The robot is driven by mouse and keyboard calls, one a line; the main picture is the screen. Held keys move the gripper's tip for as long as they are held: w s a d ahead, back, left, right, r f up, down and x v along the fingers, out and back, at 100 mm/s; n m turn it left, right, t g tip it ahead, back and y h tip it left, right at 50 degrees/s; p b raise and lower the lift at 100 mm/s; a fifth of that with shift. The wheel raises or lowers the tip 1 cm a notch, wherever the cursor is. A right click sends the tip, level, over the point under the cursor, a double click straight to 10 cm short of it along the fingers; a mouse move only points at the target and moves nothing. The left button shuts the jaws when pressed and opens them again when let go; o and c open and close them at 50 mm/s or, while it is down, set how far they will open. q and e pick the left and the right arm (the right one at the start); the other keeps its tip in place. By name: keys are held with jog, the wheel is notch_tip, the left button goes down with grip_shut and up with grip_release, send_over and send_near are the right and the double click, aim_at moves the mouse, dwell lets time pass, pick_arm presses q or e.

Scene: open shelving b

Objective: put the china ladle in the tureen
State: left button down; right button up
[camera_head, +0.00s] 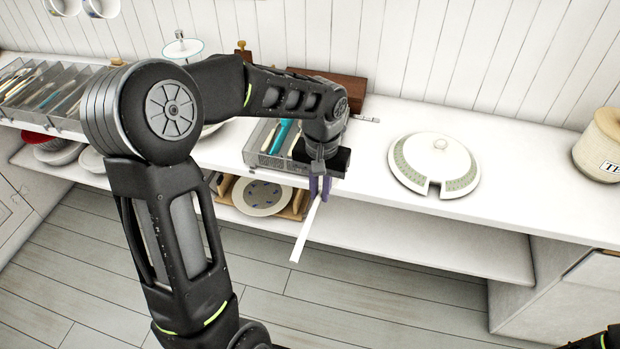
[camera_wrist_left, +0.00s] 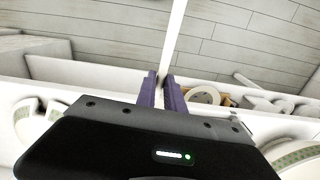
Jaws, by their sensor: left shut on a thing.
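My left gripper (camera_head: 320,187) is shut on a thin white handle, which I take to be the china ladle (camera_head: 304,236). It juts out past the front edge of the counter, over the floor. In the left wrist view the handle (camera_wrist_left: 174,35) runs up from between the purple fingers (camera_wrist_left: 160,92); no bowl of the ladle shows. A white lid with a green band and a notch (camera_head: 437,152) lies on the counter to the right. A white green-banded rim, probably the tureen (camera_wrist_left: 300,160), shows at the right of the wrist view; my arm mostly hides that spot in the head view.
A grey cutlery tray (camera_head: 258,150) stands just left of my gripper. Plates in a wooden rack (camera_head: 262,197) sit on the shelf below. A beige canister (camera_head: 600,145) is at the far right. The counter around the lid is clear.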

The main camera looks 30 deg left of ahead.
pick_arm(q)
jog(key=w+d+f+m, duration=0.2)
jog(key=d+f+m, duration=0.1)
jog(key=d+f, duration=0.7)
notch_tip(320, 180, down, 4)
jog(key=shift+w+d+f, duration=0.15)
jog(key=shift+w+d, duration=0.1)
jog(key=shift+w, duration=0.15)
